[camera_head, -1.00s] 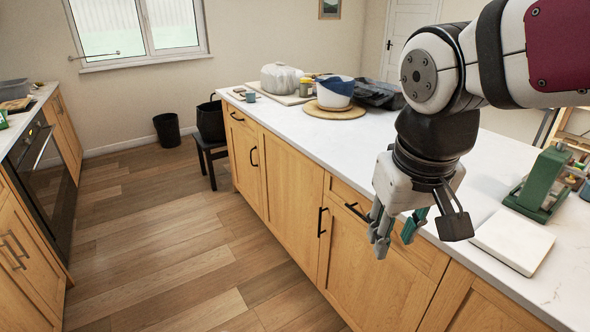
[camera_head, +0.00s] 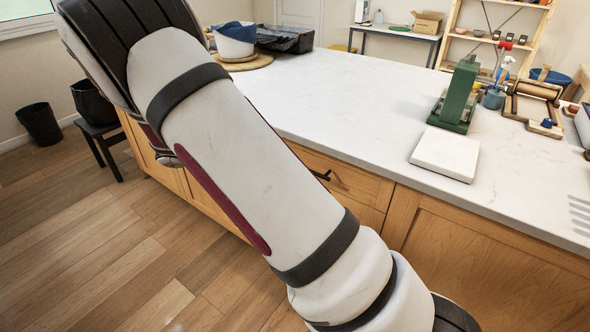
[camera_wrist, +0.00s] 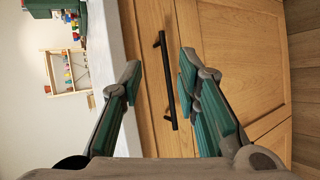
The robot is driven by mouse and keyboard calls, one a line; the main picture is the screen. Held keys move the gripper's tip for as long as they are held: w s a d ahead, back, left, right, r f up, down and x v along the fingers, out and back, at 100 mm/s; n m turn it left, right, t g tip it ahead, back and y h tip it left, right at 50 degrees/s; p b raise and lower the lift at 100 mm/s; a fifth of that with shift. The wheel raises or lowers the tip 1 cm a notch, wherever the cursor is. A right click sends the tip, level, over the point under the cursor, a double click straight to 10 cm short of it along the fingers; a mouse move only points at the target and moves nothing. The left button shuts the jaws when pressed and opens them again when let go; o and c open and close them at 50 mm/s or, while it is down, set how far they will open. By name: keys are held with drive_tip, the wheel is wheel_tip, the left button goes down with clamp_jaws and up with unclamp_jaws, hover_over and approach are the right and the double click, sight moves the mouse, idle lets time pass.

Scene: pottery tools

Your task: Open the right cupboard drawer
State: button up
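The wooden drawer (camera_head: 350,182) is in the island's front, just under the white countertop, and looks shut. Its black bar handle (camera_head: 321,175) shows partly beside my arm in the head view. In the wrist view, which is turned sideways, the drawer front (camera_wrist: 150,115) and its handle (camera_wrist: 168,85) are near the middle. My gripper (camera_wrist: 160,70) is open, with one finger on each side of the handle. I see no finger touching the handle, and the depth gap is hard to tell. The gripper is out of the head view.
The white countertop (camera_head: 330,95) overhangs the drawer. A white slab (camera_head: 445,153) and a green press (camera_head: 457,97) stand on it. A cupboard door (camera_wrist: 230,65) lies beside the drawer in the wrist view.

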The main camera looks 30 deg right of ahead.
drive_tip(key=w+f+n+t+h+b, duration=0.1)
drive_tip(key=w+f+t+h+b, duration=0.1)
drive_tip(key=w+f+h, duration=0.35)
drive_tip(key=shift+y, duration=0.85)
drive_tip(key=d+f, duration=0.1)
drive_tip(key=d, duration=0.3)
drive_tip(key=d+f, duration=0.1)
drive_tip(key=d, duration=0.4)
drive_tip(key=d+f, duration=0.2)
drive_tip(key=d, duration=0.2)
drive_tip(key=shift+s+d+p, duration=0.15)
drive_tip(key=shift+s+p, duration=0.1)
drive_tip(key=shift+p, duration=0.05)
clamp_jaws()
